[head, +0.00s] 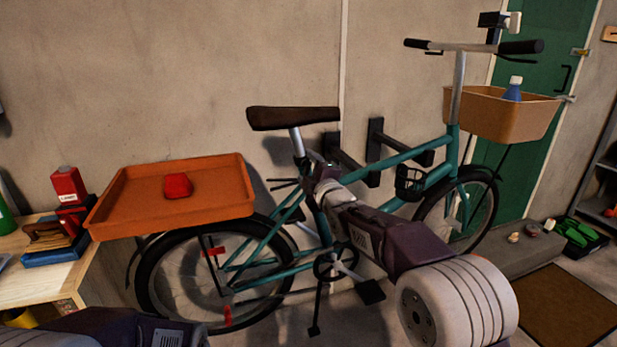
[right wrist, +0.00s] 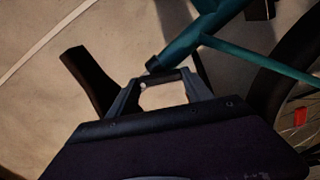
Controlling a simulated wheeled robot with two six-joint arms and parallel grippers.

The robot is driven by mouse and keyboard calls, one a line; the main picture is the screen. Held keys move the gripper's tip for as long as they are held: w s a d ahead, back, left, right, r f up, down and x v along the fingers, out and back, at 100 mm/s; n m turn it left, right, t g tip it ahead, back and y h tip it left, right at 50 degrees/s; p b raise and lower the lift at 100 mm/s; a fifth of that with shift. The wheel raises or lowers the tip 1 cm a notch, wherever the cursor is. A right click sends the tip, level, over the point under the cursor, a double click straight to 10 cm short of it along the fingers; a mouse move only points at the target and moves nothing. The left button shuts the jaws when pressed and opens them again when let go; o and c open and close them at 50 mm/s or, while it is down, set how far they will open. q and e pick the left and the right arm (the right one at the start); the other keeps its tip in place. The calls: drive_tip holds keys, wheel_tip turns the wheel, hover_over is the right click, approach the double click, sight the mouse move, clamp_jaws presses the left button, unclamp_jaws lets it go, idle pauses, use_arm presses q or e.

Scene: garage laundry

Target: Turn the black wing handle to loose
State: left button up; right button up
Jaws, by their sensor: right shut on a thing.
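A teal bicycle (head: 400,157) stands against the wall, with a dark brown saddle (head: 293,118) on a silver seat post (head: 298,142). My right gripper (head: 322,172) reaches to the frame just below the seat post. In the right wrist view my right gripper (right wrist: 160,85) is shut on the black wing handle (right wrist: 163,76), a dark bar lying across between its fingertips beside the end of the teal tube. The saddle (right wrist: 88,80) shows to its left. In the head view the handle is mostly hidden by my gripper. My left gripper's jaws are out of view; only part of my left arm shows.
An orange tray (head: 130,205) with a red object (head: 178,186) sits over the rear wheel. A tan basket (head: 500,115) holding a blue bottle (head: 513,90) is at the front. A workbench (head: 45,285) stands at the left. Black wall brackets (head: 375,150) are behind the frame.

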drive_tip(key=shift+f+n+b, duration=0.15)
drive_tip(key=shift+n+b, duration=1.05)
drive_tip(key=shift+n, duration=0.5)
drive_tip(key=o, duration=1.4)
drive_tip(key=shift+c, duration=0.2)
drive_tip(key=v, duration=0.9)
